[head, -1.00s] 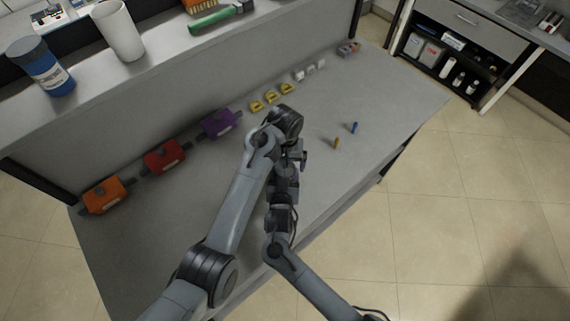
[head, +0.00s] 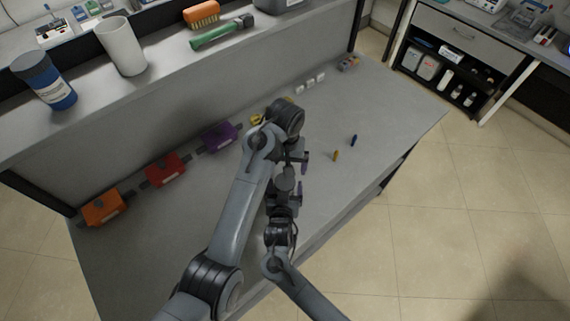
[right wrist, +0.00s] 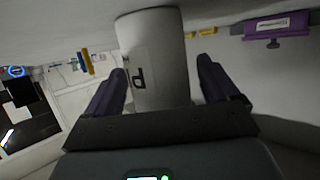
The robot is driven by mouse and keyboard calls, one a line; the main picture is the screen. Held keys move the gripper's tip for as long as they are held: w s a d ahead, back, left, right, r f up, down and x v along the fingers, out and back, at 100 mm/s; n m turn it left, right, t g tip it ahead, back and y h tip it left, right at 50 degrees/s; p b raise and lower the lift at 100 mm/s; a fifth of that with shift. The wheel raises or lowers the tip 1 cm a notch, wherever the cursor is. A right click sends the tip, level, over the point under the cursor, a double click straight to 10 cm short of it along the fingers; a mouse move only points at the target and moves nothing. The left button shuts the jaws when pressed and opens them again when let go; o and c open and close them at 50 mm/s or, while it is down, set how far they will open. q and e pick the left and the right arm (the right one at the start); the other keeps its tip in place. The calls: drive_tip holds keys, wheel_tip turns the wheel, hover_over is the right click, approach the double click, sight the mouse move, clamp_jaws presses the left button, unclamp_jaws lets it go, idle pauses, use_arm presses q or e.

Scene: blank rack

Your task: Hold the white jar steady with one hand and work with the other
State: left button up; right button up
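A pale grey-white cylinder (right wrist: 155,60) with a small black mark stands between the fingers of my right gripper (right wrist: 160,66) in the right wrist view. I cannot tell for sure that it is the white jar. The fingers are apart, with a clear gap on the right side. In the head view the right gripper (head: 301,175) is over the middle of the bench, and its dark purple fingers are spread. No jar shows clearly there, as my arms cover that spot. My left arm reaches over the bench, but its fingers cannot be made out.
Orange (head: 104,208), red (head: 165,170) and purple (head: 219,137) blocks line the bench's back. A yellow peg (head: 336,155) and a blue peg (head: 353,140) stand on the right. A white cylinder (head: 121,46) and blue bottle (head: 45,82) stand on the shelf.

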drive_tip(key=shift+o, duration=0.2)
use_arm(q)
drive_tip(key=shift+r+p, duration=0.45)
use_arm(e)
drive_tip(key=v, duration=1.1)
drive_tip(key=shift+w, duration=0.1)
use_arm(q)
drive_tip(key=shift+a, duration=0.1)
use_arm(e)
drive_tip(key=shift+a, duration=0.1)
